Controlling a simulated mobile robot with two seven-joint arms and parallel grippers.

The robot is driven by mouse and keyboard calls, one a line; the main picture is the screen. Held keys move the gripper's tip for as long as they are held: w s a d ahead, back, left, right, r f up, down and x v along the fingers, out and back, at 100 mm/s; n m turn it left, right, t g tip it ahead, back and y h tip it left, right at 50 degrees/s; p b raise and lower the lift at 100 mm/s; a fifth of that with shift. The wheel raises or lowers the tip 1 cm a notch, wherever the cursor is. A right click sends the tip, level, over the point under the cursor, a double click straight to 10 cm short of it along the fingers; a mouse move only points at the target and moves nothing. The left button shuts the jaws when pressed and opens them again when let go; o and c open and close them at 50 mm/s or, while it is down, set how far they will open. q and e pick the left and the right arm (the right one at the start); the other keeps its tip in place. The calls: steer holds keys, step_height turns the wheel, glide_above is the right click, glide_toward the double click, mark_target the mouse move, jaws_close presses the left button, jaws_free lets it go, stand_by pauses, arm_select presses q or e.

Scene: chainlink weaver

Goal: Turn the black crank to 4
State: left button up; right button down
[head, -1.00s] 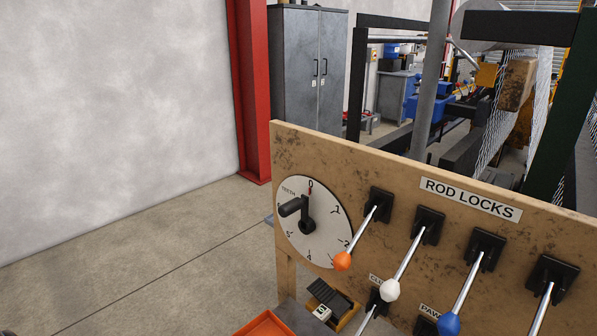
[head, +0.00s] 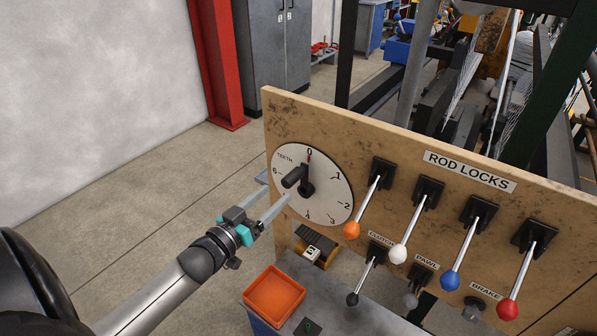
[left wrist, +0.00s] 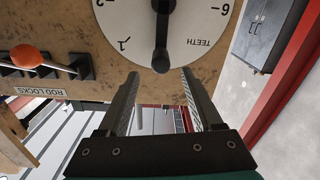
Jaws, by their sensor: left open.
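The black crank (head: 306,178) is on a round white dial (head: 334,200) marked TEETH, on the left end of a wooden panel. Its arm points up to 0, and its handle sticks out toward me. The 4 is at the dial's lower edge. My left gripper (head: 273,196) is open and empty, in front of the dial at its lower left. In the left wrist view the crank (left wrist: 161,50) appears upside down, its handle end near the gap between my open fingertips (left wrist: 160,73). I cannot tell how far apart they are in depth. My right gripper is out of view.
Right of the dial, the wooden panel (head: 400,130) carries levers with orange (head: 351,230), white (head: 397,255), blue (head: 450,280) and red knobs (head: 508,309). An orange tray (head: 274,294) and a small counter (head: 312,252) are below. Open floor is at left.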

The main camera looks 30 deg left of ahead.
mark_target(298, 173)
arm_select(q)
steer(key=w, duration=1)
steer(key=shift+w+d+b, duration=0.35)
steer(key=shift+w+d, duration=0.05)
jaws_close()
stand_by(1.0)
